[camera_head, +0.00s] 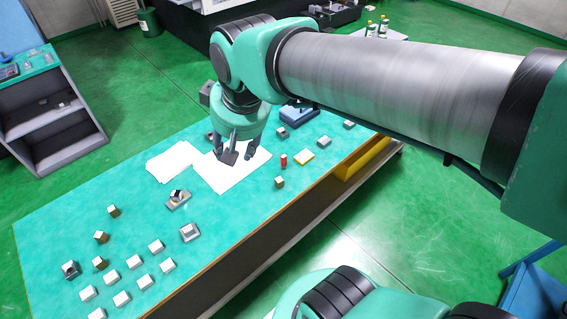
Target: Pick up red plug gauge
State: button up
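A small red plug gauge (283,160) stands on the green tabletop (131,234), just right of a white paper sheet. My gripper (230,154) hangs above the paper, to the left of the gauge and apart from it. Its dark fingers point down and look spread, with nothing visible between them. The view is from above and the fingers are small, so their exact height over the paper is hard to tell.
A blue case (298,115) stands behind. White blocks (138,262) fill the front left. A yellow tray (363,158) runs along the right edge.

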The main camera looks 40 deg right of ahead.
jog(key=w+d+f+m+g, duration=0.1)
jog(key=w+d+f, duration=0.3)
jog(key=w+d, duration=0.3)
jog(key=m+g+b, duration=0.3)
jog(key=g, duration=0.1)
send_over(283, 156)
notch_tip(283, 156, down, 29)
jog(key=shift+d, duration=0.1)
jog(key=shift+f+b, duration=0.85)
jog(key=shift+f, duration=3.4)
